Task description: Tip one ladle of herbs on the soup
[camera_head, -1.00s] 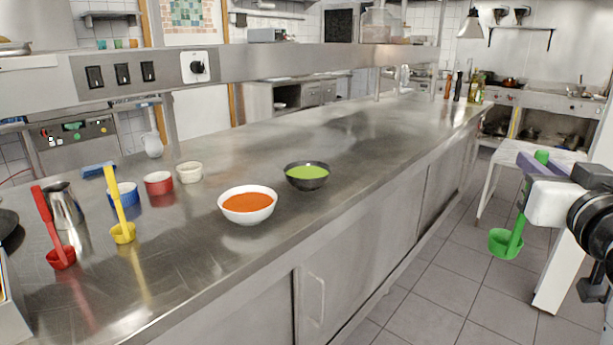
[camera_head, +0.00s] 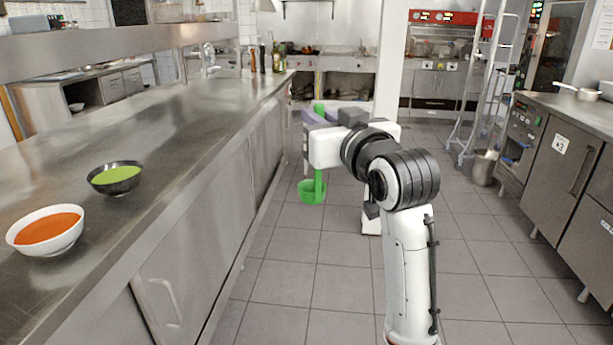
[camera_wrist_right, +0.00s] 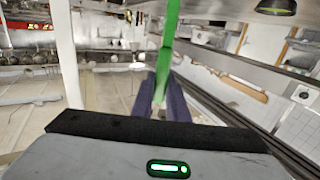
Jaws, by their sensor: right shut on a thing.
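A white bowl of orange soup (camera_head: 45,230) and a dark bowl of green soup (camera_head: 115,177) stand on the steel counter at the left of the head view. My right gripper (camera_head: 318,117) is shut on the handle of a green ladle (camera_head: 312,191). The ladle hangs upright, cup down, over the floor to the right of the counter, apart from both bowls. I cannot tell what is in its cup. In the right wrist view the green handle (camera_wrist_right: 169,35) stands between the purple fingers (camera_wrist_right: 160,95). My left gripper is not in view.
The counter (camera_head: 180,110) runs along the left, with bottles (camera_head: 262,60) at its far end. A white table stands partly hidden behind my right arm. Steel cabinets (camera_head: 560,160) line the right. The tiled floor (camera_head: 300,270) between is clear.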

